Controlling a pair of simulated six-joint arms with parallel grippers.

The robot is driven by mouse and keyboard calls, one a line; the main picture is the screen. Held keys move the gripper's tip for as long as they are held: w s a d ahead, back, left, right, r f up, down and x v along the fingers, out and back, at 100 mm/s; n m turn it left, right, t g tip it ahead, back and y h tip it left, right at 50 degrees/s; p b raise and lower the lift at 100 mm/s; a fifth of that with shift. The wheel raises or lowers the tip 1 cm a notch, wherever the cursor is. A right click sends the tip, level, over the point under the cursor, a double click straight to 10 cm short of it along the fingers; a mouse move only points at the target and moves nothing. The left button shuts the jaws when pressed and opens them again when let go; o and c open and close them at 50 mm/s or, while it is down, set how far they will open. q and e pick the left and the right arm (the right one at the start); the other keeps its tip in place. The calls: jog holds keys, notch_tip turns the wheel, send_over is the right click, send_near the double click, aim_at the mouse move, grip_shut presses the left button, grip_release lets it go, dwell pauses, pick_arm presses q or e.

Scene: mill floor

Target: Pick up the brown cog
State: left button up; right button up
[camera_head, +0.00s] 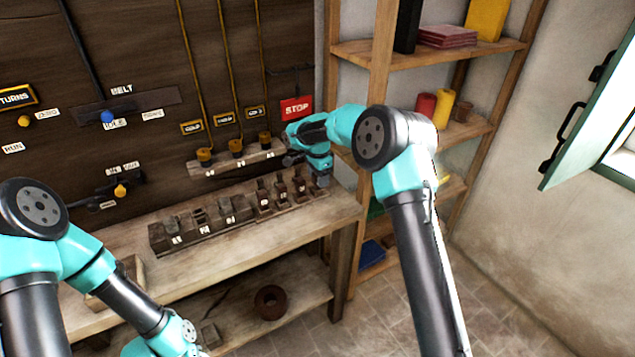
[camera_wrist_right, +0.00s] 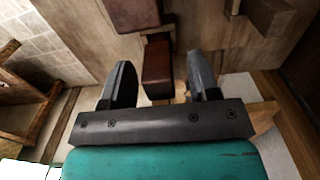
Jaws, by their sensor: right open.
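A dark brown ring-shaped piece (camera_head: 270,302), which looks like the brown cog, lies on the lower shelf of the bench; its teeth are too small to make out. My right gripper (camera_head: 322,181) is far above it, at the right end of the bench top. In the right wrist view my right gripper (camera_wrist_right: 160,80) is open, with a reddish-brown block (camera_wrist_right: 158,68) showing between its fingers; I cannot tell whether they touch it. My left arm comes in at the lower left, and its gripper is beyond the bottom edge.
Several dark blocks and upright holders stand along the bench top (camera_head: 160,272). A ledge with yellow-topped pegs (camera_head: 237,160) and a red STOP sign (camera_head: 297,108) are on the wall behind. A wooden shelf unit (camera_head: 383,50) stands right. The front of the bench top is mostly bare.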

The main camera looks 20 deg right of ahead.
jog(key=shift+f, duration=0.25)
jog(key=shift+c, duration=0.4)
jog(key=c, duration=0.9)
